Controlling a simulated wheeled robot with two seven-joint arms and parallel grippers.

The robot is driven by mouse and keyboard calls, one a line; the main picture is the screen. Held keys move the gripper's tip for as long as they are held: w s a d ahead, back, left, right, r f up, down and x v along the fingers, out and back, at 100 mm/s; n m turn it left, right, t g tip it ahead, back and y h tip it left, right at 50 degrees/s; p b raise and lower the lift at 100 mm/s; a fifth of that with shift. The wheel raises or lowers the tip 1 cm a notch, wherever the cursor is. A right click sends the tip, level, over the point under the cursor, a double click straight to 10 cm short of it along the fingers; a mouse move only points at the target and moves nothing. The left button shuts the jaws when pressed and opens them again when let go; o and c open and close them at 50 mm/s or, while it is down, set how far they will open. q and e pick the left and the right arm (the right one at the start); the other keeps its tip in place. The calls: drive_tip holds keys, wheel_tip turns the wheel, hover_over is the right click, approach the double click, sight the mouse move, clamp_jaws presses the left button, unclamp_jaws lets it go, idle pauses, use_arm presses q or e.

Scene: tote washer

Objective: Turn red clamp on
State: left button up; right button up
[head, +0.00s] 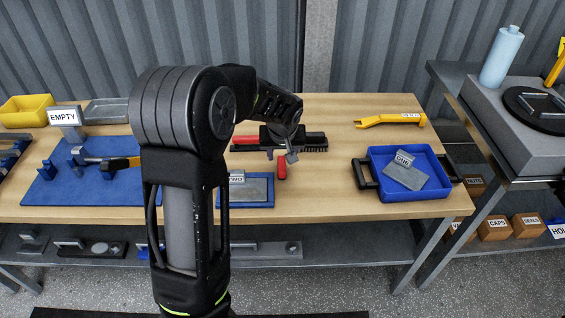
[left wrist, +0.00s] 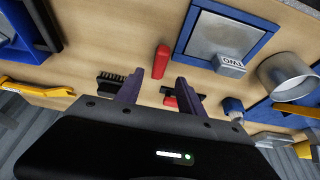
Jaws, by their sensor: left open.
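The red clamp shows as a red handle (head: 282,172) on the wooden bench, pointing toward me. The handle also shows in the left wrist view (left wrist: 160,62). My left gripper (head: 287,152) is over the bench just behind this handle. In the left wrist view its fingers (left wrist: 158,80) are open and apart, with the red handle lying in line with the gap between them. I cannot tell whether they touch it. The clamp's base is mostly hidden by the gripper. My right gripper is not in view.
A black-bristled brush (head: 315,145) and a red bar (head: 246,140) lie beside the gripper. A blue-framed plate (head: 258,191) is in front. A blue tray (head: 375,158) stands right, a yellow tool (head: 390,120) behind it. A blue fixture (head: 60,190) is at left.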

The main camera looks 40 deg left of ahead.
sight(282, 164)
use_arm(q)
drive_tip(key=shift+p+x, duration=0.45)
drive_tip(key=shift+x, duration=3.4)
drive_tip(key=shift+c, duration=0.5)
clamp_jaws()
